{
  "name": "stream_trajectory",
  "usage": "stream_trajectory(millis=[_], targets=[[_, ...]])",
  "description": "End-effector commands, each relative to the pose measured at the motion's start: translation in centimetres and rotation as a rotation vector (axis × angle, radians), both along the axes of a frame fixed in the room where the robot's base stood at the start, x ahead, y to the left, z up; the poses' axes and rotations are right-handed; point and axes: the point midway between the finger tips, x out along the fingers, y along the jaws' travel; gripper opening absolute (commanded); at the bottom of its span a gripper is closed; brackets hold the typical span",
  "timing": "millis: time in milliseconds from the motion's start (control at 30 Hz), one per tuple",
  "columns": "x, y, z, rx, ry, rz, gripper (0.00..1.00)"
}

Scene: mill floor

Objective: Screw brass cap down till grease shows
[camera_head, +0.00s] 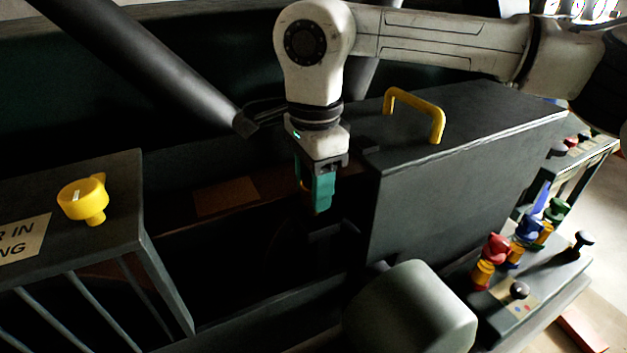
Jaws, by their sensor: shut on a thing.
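My gripper (315,195) points down into the dark recess between the slatted guard on the left and the dark housing on the right. Its teal fingers are shut on the brass cap (308,211), of which only a small brass-coloured edge shows below the fingers at the lower left. The rest of the cap is hidden by the fingers. What lies under the cap is in deep shadow, and I cannot make out any grease.
The dark housing (460,125) with a yellow handle (415,112) stands close right of my gripper. A rounded grey-green casing (410,310) is in front. A slatted guard (120,240) carries a yellow knob (85,197). A shelf (535,300) at right holds several coloured-topped pieces.

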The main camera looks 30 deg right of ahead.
Motion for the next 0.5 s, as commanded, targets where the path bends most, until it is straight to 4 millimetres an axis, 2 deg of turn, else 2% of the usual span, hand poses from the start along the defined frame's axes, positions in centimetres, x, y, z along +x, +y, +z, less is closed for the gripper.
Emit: stream_trajectory(millis=[500], targets=[[0.1, 0.01, 0.18, 0.003, -0.006, 0.486, 0.14]])
